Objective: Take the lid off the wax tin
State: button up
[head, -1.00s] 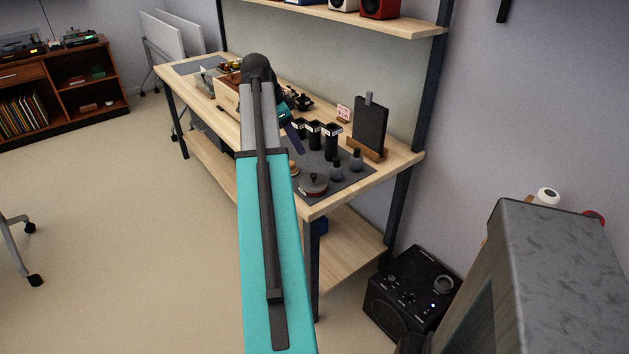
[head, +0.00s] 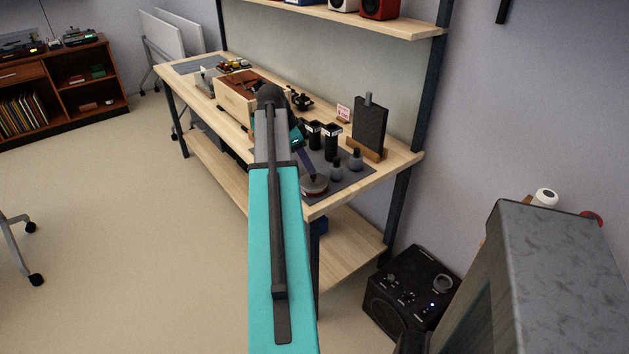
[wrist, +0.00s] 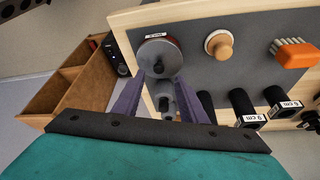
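The wax tin (head: 313,190) is a round, low, reddish-brown tin near the front end of the bench in the head view. It also shows in the wrist view (wrist: 172,48). Its lid (wrist: 152,56) is a grey disc with a dark knob and sits on the tin. My gripper (wrist: 160,77) is open, its two purple fingers spread, with the tips near the tin's lower edge in the wrist view. In the head view my gripper (head: 311,174) is over the tin. I cannot tell whether the fingers touch it.
A dark mat (wrist: 189,18) lies under the tin. A wooden-knobbed tool (wrist: 219,44) and an orange brush (wrist: 295,54) lie nearby. Small bottles (head: 355,160) and black cylinders (head: 331,141) stand close on the other side. A wooden crate (head: 236,98) is farther along the bench.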

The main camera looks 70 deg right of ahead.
aim_at(314, 175)
jog(key=shift+a+p+x, duration=0.2)
jog(key=shift+p+x, duration=0.3)
jog(key=shift+x, duration=2.1)
grip_shut()
